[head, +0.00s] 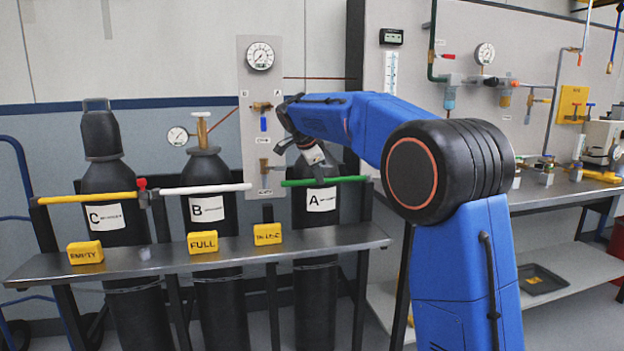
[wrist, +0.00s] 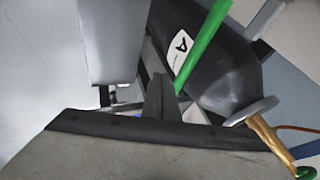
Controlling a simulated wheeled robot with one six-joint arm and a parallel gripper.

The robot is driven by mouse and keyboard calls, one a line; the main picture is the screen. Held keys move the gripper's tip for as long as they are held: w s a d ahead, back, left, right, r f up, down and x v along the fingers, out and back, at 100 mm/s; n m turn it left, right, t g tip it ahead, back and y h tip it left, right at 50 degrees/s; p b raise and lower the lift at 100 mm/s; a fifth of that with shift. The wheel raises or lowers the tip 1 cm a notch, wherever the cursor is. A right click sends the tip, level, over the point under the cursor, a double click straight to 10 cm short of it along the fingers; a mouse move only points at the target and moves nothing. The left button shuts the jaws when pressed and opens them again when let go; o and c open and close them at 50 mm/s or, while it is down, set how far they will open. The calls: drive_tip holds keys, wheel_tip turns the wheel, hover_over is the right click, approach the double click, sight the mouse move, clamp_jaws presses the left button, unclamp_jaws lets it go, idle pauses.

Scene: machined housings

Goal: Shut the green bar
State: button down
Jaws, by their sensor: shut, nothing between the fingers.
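The green bar (head: 326,181) runs nearly level across the front of the black cylinder marked A (head: 318,203) in the head view. Its left end stops short of the short dark post (head: 268,213); whether its ends are latched I cannot tell. In the wrist view the green bar (wrist: 204,45) slants past cylinder A (wrist: 215,62), its lower end close beside my gripper (wrist: 160,82). My gripper (head: 318,168) is shut and empty, at the bar, just above it in the head view. Whether it touches the bar I cannot tell. Its fingertips are hard to make out there.
Cylinders B (head: 207,208) and C (head: 105,215) stand left behind a white bar (head: 205,189) and a yellow bar (head: 88,198). A dark shelf (head: 140,262) with yellow blocks runs in front. A gauge panel (head: 262,100) stands behind; a workbench (head: 560,192) is right.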

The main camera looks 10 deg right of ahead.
drive_tip(key=v, duration=1)
drive_tip(key=s+d+f+n+y, duration=0.15)
drive_tip(key=s+d+n, duration=0.25)
drive_tip(key=s, duration=0.7)
drive_tip(key=s+f+n+y, duration=0.1)
drive_tip(key=s+f+n, duration=0.3)
drive_tip(key=s+f, duration=0.5)
drive_tip(key=s+d+f+n+y, duration=0.1)
drive_tip(key=s+f+n, duration=0.4)
drive_tip(key=s, duration=1.2)
drive_tip(key=s+d+f+n+y, duration=0.1)
drive_tip(key=s+f+n, duration=0.3)
drive_tip(key=s+f, duration=0.9)
drive_tip(key=shift+d+f, duration=0.25)
drive_tip(key=shift+f, duration=0.25)
drive_tip(key=c, duration=2.5)
unclamp_jaws()
